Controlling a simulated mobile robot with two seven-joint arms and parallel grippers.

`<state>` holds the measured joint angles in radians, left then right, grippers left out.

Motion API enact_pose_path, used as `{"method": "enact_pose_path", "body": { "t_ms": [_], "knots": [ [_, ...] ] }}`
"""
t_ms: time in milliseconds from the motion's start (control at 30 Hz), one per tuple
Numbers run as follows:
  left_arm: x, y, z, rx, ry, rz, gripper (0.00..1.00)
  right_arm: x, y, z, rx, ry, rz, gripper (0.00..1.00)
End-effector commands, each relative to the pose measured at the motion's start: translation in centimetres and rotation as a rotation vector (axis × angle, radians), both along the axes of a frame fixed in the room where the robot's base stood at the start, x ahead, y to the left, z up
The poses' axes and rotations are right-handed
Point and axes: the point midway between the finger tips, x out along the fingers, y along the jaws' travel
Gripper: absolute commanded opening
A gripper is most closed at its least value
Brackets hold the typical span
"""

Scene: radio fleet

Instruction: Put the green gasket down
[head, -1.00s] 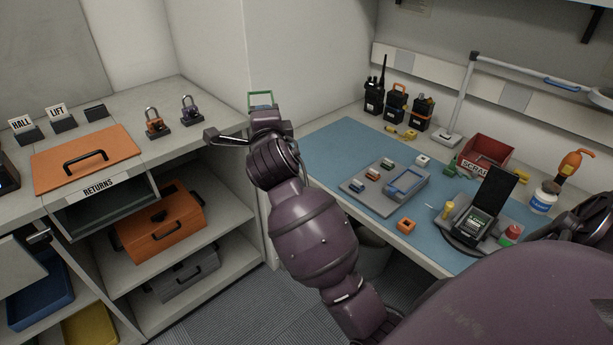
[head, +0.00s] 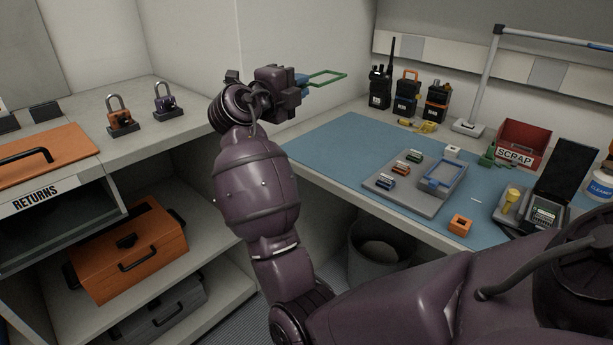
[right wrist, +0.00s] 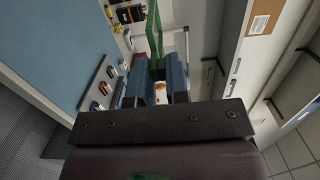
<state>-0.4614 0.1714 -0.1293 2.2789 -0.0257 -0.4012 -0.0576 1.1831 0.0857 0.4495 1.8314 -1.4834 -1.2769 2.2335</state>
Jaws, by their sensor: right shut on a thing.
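The green gasket (head: 343,74) is a thin rectangular loop. My right gripper (head: 303,80) is shut on one end of it and holds it in the air above the far left part of the blue bench mat (head: 335,139). In the right wrist view the gasket (right wrist: 153,32) sticks out from between the two blue fingertips (right wrist: 160,82). Its gripped end is partly hidden by the fingers. My left gripper is not in view.
A grey tray (head: 400,196) with small coloured parts and a blue frame (head: 443,176) lies on the mat. An orange block (head: 460,225), the red SCRAP bin (head: 523,142), and several radios (head: 407,95) stand around. The mat's left part is clear.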

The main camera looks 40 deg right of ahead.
Motion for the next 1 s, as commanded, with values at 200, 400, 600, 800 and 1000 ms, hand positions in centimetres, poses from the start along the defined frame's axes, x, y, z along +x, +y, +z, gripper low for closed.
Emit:
{"method": "enact_pose_path", "body": {
  "t_ms": [200,400,600,800,1000],
  "knots": [
    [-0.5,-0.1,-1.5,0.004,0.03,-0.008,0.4,0.4,-0.5,-2.0,-0.001,0.001,-0.085,0.0],
    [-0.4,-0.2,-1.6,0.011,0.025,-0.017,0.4,0.3,-0.5,-5.0,-0.001,0.003,-0.092,0.0],
    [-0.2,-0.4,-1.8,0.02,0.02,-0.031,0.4,0.3,-0.5,-9.5,-0.001,0.006,-0.091,0.0],
    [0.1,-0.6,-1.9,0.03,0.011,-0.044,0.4,0.3,-0.5,-13.6,0.0,0.005,-0.09,0.0],
    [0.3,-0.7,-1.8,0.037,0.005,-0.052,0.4,0.3,-0.5,-15.6,0.0,-0.001,-0.09,0.0]
  ]
}}
